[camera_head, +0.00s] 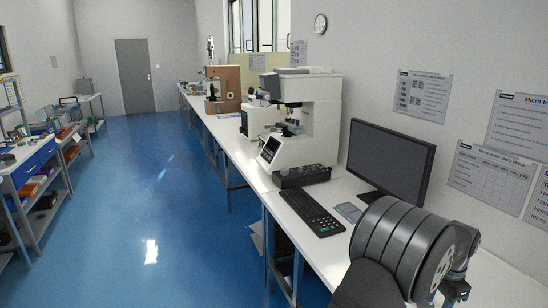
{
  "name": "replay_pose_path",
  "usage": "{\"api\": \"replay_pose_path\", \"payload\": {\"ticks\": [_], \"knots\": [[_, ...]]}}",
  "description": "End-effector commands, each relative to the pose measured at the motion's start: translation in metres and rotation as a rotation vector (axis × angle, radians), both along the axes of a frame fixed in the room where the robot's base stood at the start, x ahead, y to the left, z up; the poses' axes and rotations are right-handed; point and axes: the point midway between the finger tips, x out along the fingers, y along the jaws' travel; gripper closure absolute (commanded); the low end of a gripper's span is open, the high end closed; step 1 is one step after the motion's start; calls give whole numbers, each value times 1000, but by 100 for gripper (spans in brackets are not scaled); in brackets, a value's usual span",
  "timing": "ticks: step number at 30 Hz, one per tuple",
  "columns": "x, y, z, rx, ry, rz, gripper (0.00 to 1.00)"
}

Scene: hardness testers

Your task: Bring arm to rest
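My arm shows at the lower right, a ridged dark grey round link with a black part below it, in front of the long white bench (257,187). A dark metallic piece beside its end face seems to be part of my gripper (458,284). No fingertips can be made out, so I cannot tell whether it is open or shut, or whether it holds anything.
The bench along the right wall carries a white hardness tester (318,120), a control box (301,176), a keyboard (311,213) and a monitor (390,160). Further testers stand behind. A loaded shelf (38,160) stands left. The blue floor (150,200) between is clear.

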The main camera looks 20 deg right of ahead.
Motion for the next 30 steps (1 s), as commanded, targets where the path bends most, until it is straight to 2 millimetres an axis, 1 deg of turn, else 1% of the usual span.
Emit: {"api": "replay_pose_path", "payload": {"ticks": [1,3,11,13,30], "knots": [[0,0,11,-2,-1,0,59],[0,0,25,-3,0,0,59],[0,0,77,-1,-1,0,59],[0,1,58,8,2,0,59],[0,1,-57,4,1,0,59]]}}
